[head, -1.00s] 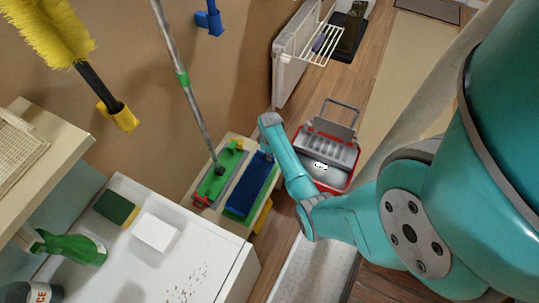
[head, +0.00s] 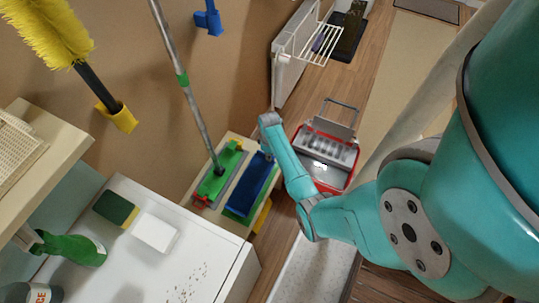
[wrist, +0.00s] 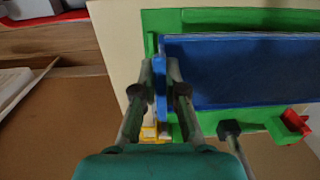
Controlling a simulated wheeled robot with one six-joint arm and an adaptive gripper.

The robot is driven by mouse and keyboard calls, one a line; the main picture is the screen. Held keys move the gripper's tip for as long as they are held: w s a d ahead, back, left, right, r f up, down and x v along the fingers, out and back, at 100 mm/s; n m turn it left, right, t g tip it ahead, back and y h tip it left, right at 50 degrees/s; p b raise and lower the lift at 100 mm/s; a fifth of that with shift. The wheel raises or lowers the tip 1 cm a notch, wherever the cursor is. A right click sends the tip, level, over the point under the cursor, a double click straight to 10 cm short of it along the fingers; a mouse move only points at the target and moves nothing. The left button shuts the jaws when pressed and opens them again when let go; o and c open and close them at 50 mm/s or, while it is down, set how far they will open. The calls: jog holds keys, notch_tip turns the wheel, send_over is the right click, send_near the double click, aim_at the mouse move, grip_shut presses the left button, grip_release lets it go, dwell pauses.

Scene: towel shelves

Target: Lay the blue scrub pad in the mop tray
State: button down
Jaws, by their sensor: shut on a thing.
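The blue scrub pad (head: 251,186) is a long flat rectangle on or just above a green mop tray (head: 229,213), beside the green mop head (head: 217,183). In the wrist view the pad (wrist: 245,72) fills much of the right half, with the green tray rim (wrist: 225,20) showing past its far edge. My gripper (wrist: 161,72) is shut on the pad's left end, one finger each side of a thin blue edge. In the head view my arm reaches the pad's upper end, and the fingertips are hard to make out. I cannot tell if the pad touches the tray floor.
The mop's grey pole (head: 182,85) rises beside the tray, and a red clip (wrist: 295,122) sits at the mop head's end. A red bucket (head: 325,160) stands right of my arm. A white cabinet (head: 205,262) holds a white block and a green sponge.

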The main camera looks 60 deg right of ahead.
jog(key=shift+f, duration=2.35)
dwell(1.1)
jog(key=c, duration=1.2)
grip_release()
jog(key=shift+o, duration=0.2)
jog(key=r, duration=1.2)
jog(key=shift+w+d, duration=0.15)
jog(key=shift+d, duration=0.05)
